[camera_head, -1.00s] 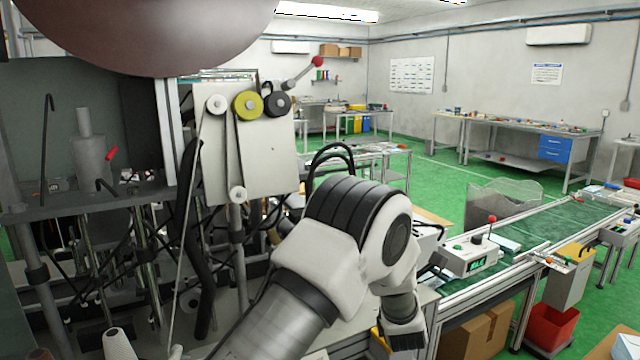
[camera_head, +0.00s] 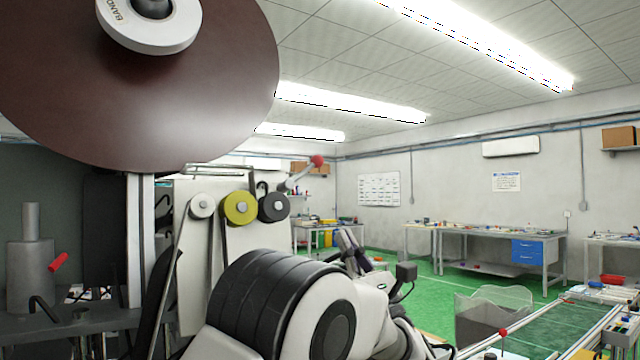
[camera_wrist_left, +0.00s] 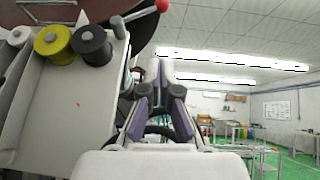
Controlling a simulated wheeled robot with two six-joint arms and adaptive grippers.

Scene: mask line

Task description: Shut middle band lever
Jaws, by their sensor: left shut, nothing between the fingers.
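A lever with a red ball knob (camera_head: 316,161) sticks out up and to the right beside the rollers of a pale machine plate (camera_head: 245,240). The knob also shows at the top of the left wrist view (camera_wrist_left: 162,5). A second, red-tipped lever (camera_head: 58,262) stands at the far left; I cannot tell which one is the middle band lever. My left gripper (camera_head: 348,243) is below and to the right of the ball-knob lever, apart from it. In the left wrist view my left gripper (camera_wrist_left: 161,72) is shut and empty, pointing upward. My right gripper is not in view.
A large brown reel (camera_head: 150,90) fills the upper left. A yellow roller (camera_head: 239,208) and a black roller (camera_head: 273,207) sit beside the lever. A conveyor (camera_head: 560,325) runs at the lower right. The air right of the lever is clear.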

